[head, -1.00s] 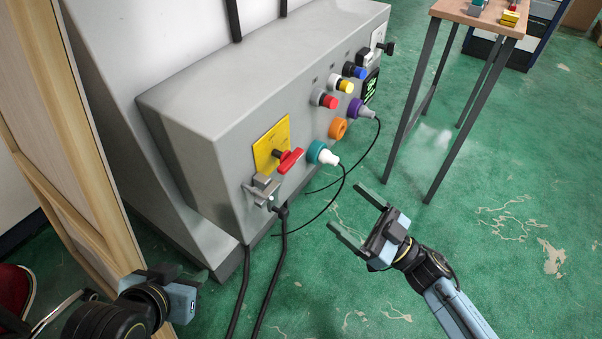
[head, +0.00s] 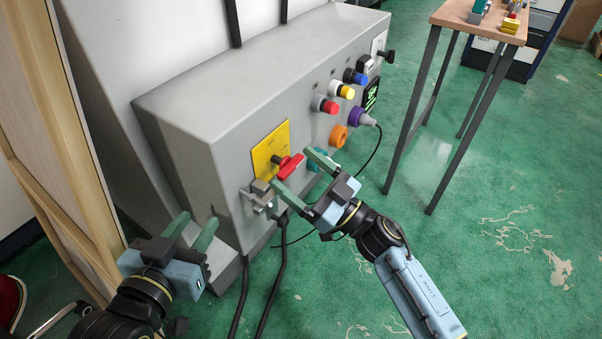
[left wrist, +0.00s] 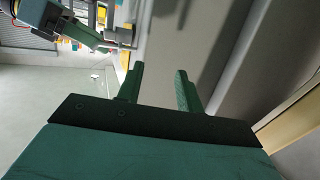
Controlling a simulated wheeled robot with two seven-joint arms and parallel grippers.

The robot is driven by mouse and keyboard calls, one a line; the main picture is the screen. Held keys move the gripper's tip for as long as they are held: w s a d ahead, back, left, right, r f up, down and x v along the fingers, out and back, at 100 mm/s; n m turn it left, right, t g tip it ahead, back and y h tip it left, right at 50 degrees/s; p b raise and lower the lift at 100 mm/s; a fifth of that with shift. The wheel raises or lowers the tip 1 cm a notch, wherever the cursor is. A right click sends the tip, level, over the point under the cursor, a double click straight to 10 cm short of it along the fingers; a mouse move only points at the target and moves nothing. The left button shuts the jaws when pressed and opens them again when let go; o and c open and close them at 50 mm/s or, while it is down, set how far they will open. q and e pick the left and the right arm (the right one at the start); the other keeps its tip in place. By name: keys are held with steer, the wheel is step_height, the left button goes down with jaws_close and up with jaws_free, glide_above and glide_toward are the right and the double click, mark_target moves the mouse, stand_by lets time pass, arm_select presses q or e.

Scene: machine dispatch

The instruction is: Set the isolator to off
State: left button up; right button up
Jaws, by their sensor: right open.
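The isolator is a red handle (head: 291,166) on a yellow plate (head: 268,150) on the front of the grey machine box. The handle slants up to the right. My right gripper (head: 295,172) is open, with one green finger on each side of the handle's line of sight; I cannot tell whether it touches. It covers most of the teal connector (head: 316,158). A metal hasp or bracket (head: 258,196) sits below the plate. My left gripper (head: 195,230) is open and empty, low at the left by the box's lower corner; its fingers (left wrist: 160,88) also show apart in the left wrist view.
Red (head: 328,106), yellow (head: 344,91) and blue (head: 357,76) buttons sit along the box, with orange (head: 338,135) and purple (head: 361,117) connectors below. Black cables hang beneath. A wooden-topped table (head: 480,22) stands at right. A wooden frame (head: 70,170) is close at left.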

steer(key=c, duration=1)
steer(key=shift+n+g+y, duration=0.3)
steer(key=shift+n+g, duration=0.2)
steer(key=shift+n, duration=0.6)
arm_select(q)
steer(key=shift+s+a+f+g, duration=0.2)
steer(key=shift+f+g, duration=0.2)
steer(key=shift+f, duration=0.25)
arm_select(e)
steer(key=o, duration=1)
steer(key=shift+d, duration=0.1)
